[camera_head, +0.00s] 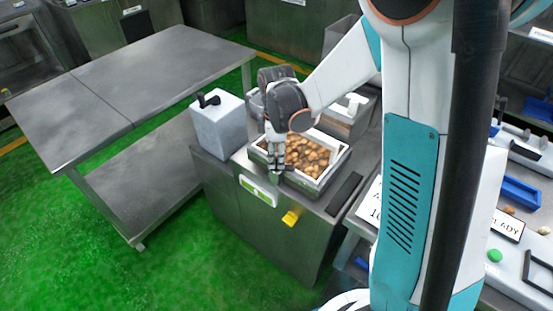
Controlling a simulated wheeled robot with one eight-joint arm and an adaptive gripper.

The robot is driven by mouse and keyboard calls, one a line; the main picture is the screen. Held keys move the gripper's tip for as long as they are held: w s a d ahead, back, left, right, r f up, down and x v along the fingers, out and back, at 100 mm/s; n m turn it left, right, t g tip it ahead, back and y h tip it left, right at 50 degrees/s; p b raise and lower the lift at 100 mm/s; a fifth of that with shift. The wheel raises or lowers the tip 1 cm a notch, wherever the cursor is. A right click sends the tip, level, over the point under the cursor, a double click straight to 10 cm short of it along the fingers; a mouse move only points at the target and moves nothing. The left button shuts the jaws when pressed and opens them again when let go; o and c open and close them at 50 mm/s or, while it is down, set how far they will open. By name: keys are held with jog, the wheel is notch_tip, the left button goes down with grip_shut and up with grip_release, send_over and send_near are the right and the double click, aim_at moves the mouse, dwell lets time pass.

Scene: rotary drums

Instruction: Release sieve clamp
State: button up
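A steel machine (300,240) stands in the middle of the view, with a white-rimmed tray (322,183) of brown lumps on top. I cannot tell which part is the sieve clamp. My gripper (276,175) points down at the tray's front left, above the machine's front edge. Its fingers look close together and hide part of the tray. Whether they touch anything or hold something is too small to tell. The yellow handle is apart from the fingers.
A grey box (218,125) with a black handle stands left of the tray. An empty steel table (135,85) is at left. A white bench (510,230) with blue trays and a green button (494,255) is at right. My arm hides the area between. Green floor is clear at front left.

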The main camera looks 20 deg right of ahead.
jog(key=shift+f, duration=0.3)
grip_shut()
jog(key=shift+m, duration=0.3)
jog(key=m, duration=0.3)
jog(key=shift+m, duration=1.7)
